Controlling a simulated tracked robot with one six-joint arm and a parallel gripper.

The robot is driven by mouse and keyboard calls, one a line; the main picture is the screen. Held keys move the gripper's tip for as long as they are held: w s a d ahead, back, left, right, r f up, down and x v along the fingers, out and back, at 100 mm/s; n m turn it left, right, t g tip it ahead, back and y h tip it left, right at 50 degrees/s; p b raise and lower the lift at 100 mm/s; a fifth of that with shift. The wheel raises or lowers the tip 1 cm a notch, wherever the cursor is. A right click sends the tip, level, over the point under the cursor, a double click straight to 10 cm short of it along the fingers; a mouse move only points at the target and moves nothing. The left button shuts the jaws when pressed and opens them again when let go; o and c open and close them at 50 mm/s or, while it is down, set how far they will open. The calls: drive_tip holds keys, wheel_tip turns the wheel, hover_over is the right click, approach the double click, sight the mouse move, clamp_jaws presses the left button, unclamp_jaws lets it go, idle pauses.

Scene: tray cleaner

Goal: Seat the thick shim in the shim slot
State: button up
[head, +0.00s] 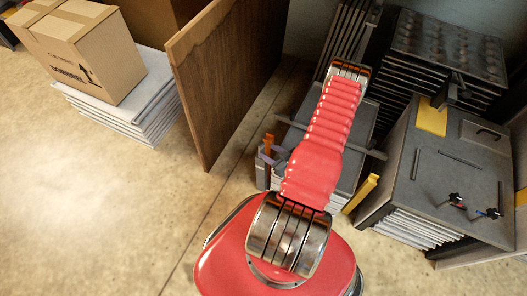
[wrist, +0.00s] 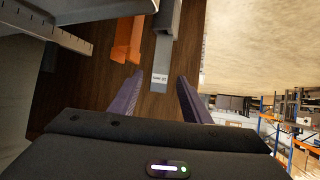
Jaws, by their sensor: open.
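My gripper (head: 270,157) shows in the head view as two small purple fingers left of my red arm. In the wrist view my gripper (wrist: 162,76) is open, with nothing clasped between its purple fingers. A grey bar (wrist: 163,48) with a small white label on its end lies just beyond the gap between the fingertips. An orange piece (wrist: 127,38) is to its left; an orange piece (head: 268,143) also shows beside the fingers in the head view. I cannot tell which piece is the thick shim, nor pick out the shim slot for certain.
A grey bench (head: 440,185) at the right has narrow dark strips or slots, a yellow block (head: 432,117) and small black-handled parts. A brown wooden panel (head: 225,80) stands at the left of the arm. A cardboard box (head: 85,50) sits farther left.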

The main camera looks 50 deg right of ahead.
drive_tip(key=shift+v, duration=1.2)
drive_tip(key=shift+w, duration=0.1)
